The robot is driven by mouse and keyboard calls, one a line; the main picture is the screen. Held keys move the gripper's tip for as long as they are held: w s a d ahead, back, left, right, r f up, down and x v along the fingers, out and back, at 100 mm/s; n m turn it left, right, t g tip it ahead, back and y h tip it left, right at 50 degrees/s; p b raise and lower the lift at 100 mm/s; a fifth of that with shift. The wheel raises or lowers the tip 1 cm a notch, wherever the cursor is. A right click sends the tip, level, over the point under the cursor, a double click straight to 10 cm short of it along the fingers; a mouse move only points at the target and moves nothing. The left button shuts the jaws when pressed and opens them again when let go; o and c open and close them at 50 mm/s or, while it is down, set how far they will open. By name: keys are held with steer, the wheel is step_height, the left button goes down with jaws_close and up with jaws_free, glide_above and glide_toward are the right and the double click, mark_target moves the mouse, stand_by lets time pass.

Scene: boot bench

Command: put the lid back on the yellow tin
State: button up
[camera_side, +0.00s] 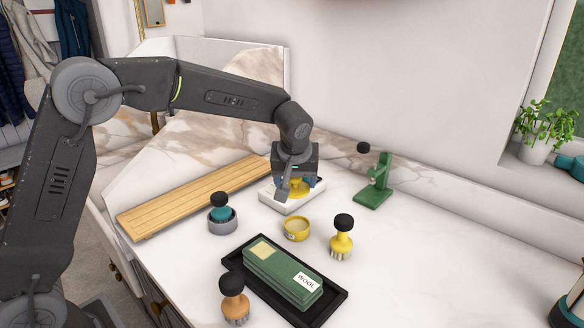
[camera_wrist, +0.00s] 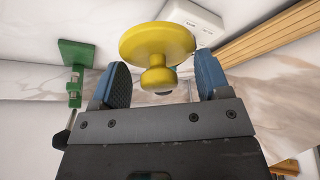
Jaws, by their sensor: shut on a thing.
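The yellow lid is a round disc with a knob; it shows below my gripper (camera_side: 297,181) in the side view, and in the wrist view the lid (camera_wrist: 158,42) lies in front of the blue fingers. My gripper (camera_wrist: 162,74) is shut on the lid's knob. The lid is over a white block (camera_side: 278,201); whether it touches the block I cannot tell. The yellow tin (camera_side: 296,229) is a low round tin standing on the bench, in front of the block and apart from the lid.
A yellow brush (camera_side: 341,238) stands right of the tin, a teal-and-grey pot with a black knob (camera_side: 222,219) to its left. A black tray (camera_side: 333,305) with green wool cloths (camera_side: 278,277) and an orange brush (camera_side: 234,300) are in front. A green stand (camera_side: 374,185) and wooden slats (camera_side: 190,198) are behind.

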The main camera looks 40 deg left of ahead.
steer(key=d+n, duration=0.1)
steer(key=s+d+n, duration=0.1)
steer(key=shift+s+n+g+y, duration=0.3)
steer(key=shift+g, duration=0.1)
steer(key=shift+s+d+f, duration=0.1)
steer(key=shift+s+f, duration=0.05)
steer(key=shift+f, duration=3.05)
steer(key=shift+f, duration=0.15)
steer(key=o, duration=1)
steer(key=shift+r, duration=3.55)
